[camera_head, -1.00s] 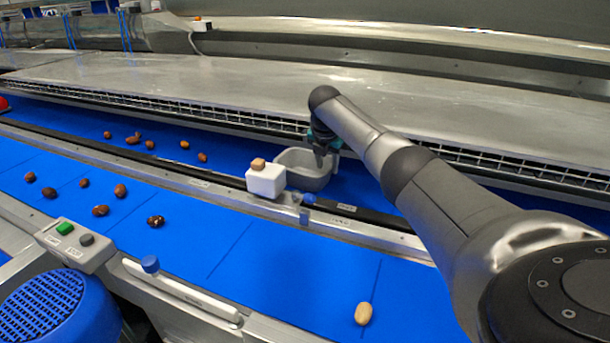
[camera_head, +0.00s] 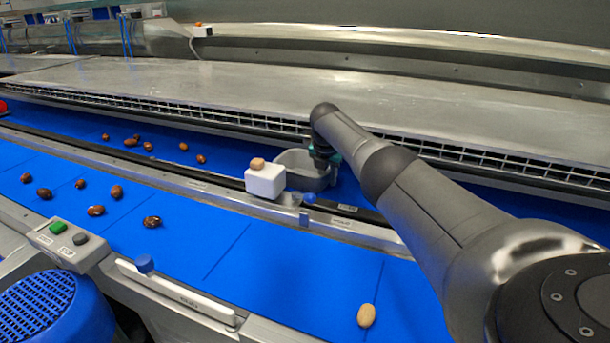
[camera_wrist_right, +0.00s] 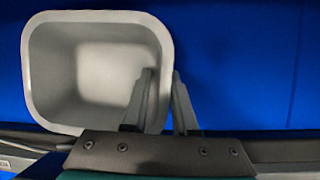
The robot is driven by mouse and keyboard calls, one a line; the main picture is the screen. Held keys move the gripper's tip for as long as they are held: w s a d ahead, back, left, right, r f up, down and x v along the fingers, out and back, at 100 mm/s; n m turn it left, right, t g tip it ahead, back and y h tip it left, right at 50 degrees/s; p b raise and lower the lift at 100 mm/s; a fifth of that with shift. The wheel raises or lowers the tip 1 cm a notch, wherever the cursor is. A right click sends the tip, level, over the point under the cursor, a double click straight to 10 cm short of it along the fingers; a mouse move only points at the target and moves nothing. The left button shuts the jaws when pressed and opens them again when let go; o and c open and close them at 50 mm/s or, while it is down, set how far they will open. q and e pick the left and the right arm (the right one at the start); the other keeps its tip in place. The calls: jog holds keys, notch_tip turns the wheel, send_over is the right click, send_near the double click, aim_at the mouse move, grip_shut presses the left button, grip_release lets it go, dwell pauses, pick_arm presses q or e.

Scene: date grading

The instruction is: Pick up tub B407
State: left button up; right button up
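A grey open tub (camera_head: 290,158) stands on the far blue belt, behind the white block; no label reading B407 is legible on it. In the right wrist view the tub (camera_wrist_right: 35,75) looks empty. My right gripper (camera_head: 322,172) is down at the tub's right side. In the right wrist view its fingers (camera_wrist_right: 165,75) straddle the tub's right wall, one inside and one outside. They stand apart with the wall between them; a firm grip does not show. My left gripper is not in view.
A white block (camera_head: 265,182) with a brown date (camera_head: 257,163) on top stands close to the tub's left. A metal divider rail (camera_head: 215,190) runs in front. Several dates lie on the blue belts. A steel ledge (camera_head: 250,90) lies behind.

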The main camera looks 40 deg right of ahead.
grip_shut()
jog(key=shift+r, duration=0.1)
dwell(0.4)
